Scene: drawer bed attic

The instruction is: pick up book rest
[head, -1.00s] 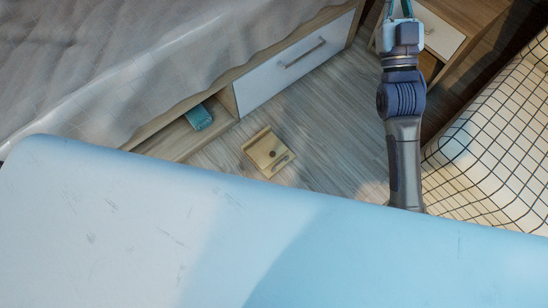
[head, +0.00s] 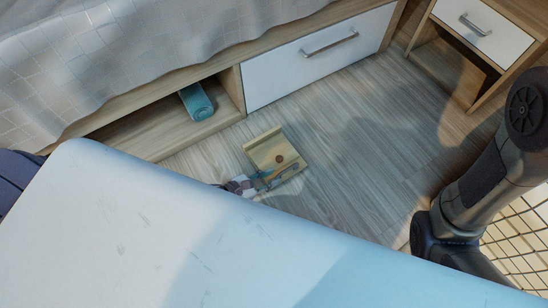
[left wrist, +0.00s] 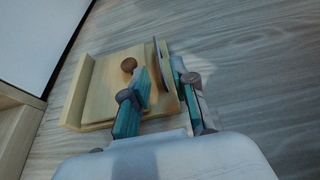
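The book rest (head: 270,150) is a light wooden plate with a raised edge and a round brown knob. It lies on the floor in front of the bed. In the left wrist view the book rest (left wrist: 105,85) fills the upper left. My left gripper (head: 264,181) is low at its near side. In the left wrist view its teal fingers (left wrist: 163,85) are parted, on either side of a thin upright strip of the rest. I cannot tell whether they touch it. My right gripper is out of view; only a dark arm shows at the right.
A teal rolled item (head: 197,102) lies in the open bed compartment. A white bed drawer (head: 300,65) is shut. A bedside cabinet (head: 490,35) stands at the upper right, and a wire basket (head: 525,240) at the lower right. Floor right of the rest is clear.

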